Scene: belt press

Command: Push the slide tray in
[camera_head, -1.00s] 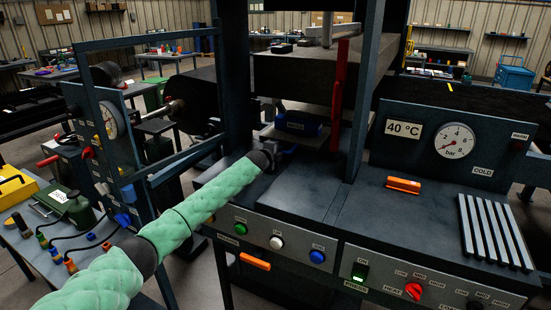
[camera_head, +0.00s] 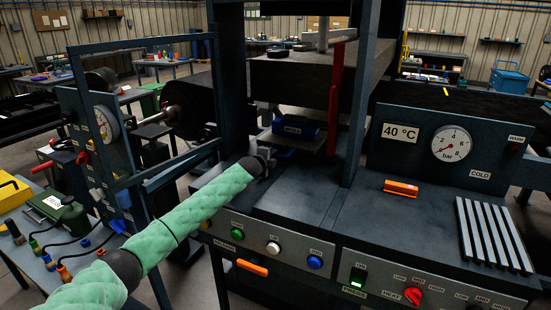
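The slide tray (camera_head: 316,146) is a thin grey plate in the opening of the press, below the dark upper block. A blue block (camera_head: 297,128) with a label lies on it. My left gripper (camera_head: 271,158) is at the near left side of the tray, at the end of the green-sleeved arm. Its fingers are small, dark and partly hidden by the wrist, so whether they are open or touch the tray cannot be told. My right gripper is not in view.
A red upright bar (camera_head: 337,95) and a dark post (camera_head: 361,95) stand right of the opening. The button panel (camera_head: 270,240) runs along the front. A dark frame with a gauge (camera_head: 106,124) stands left. The deck before the tray is clear.

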